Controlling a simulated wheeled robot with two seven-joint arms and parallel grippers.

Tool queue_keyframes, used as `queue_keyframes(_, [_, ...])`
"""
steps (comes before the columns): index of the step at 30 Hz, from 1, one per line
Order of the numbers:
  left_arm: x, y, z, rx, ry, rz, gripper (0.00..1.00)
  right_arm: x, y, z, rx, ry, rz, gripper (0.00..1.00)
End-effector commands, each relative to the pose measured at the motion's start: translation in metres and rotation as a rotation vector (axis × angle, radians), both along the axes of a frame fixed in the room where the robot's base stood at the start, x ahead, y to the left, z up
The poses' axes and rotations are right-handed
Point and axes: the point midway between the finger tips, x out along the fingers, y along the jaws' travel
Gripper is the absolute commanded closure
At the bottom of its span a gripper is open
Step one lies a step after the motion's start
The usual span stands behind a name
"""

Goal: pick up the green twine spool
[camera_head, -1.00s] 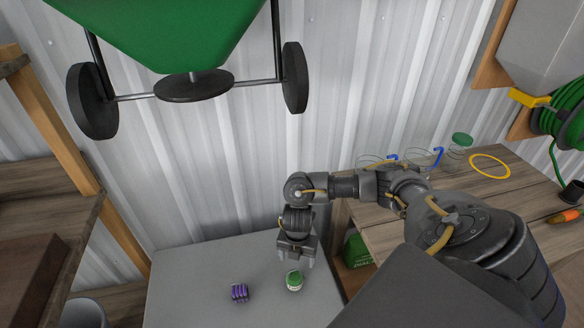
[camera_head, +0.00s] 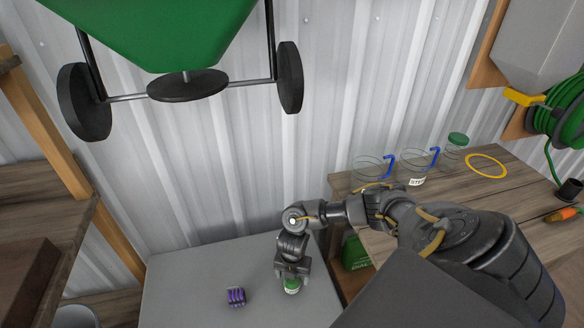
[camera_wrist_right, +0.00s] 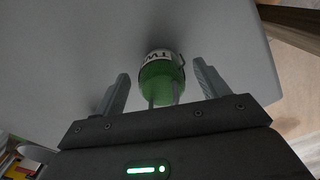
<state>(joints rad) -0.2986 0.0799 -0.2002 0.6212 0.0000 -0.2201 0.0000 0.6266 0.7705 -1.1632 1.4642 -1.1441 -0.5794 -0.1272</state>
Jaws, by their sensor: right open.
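The green twine spool (camera_head: 291,286) with a white label stands on the grey table top (camera_head: 190,285), partly hidden by my right gripper (camera_head: 292,272) in the head view. In the right wrist view the spool (camera_wrist_right: 161,80) lies ahead of and between the two fingers of my right gripper (camera_wrist_right: 162,92). The fingers are open, with a gap on each side of the spool. The left gripper is not in view.
A purple object (camera_head: 236,297) lies on the grey table, left of the spool. A wooden bench (camera_head: 470,200) with jars and a yellow ring (camera_head: 486,166) stands to the right. A green spreader (camera_head: 150,30) hangs on the wall above.

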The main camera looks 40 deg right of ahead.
Motion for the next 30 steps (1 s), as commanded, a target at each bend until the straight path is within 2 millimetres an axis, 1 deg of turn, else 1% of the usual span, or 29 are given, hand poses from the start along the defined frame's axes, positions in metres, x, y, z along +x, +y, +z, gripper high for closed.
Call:
queue_keyframes(6, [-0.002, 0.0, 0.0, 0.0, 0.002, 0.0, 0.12, 0.0, 0.0, -0.001, 0.0, 0.0, 0.001, 0.26])
queue_keyframes(15, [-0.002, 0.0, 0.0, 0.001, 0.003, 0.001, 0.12, 0.0, 0.0, 0.0, 0.0, 0.0, 0.0, 0.65])
queue_keyframes(17, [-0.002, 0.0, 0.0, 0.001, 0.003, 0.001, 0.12, 0.0, 0.0, 0.0, -0.001, 0.001, 0.0, 0.73])
queue_keyframes(18, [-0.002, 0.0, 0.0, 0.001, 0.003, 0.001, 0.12, 0.0, 0.0, 0.0, 0.0, 0.0, 0.0, 0.76])
queue_keyframes(26, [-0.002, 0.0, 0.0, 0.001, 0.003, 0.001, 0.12, 0.0, 0.0, 0.001, 0.0, 0.0, 0.0, 0.76])
queue_keyframes(30, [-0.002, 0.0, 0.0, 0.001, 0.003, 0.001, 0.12, 0.001, -0.001, 0.01, 0.0, -0.001, 0.001, 0.76])
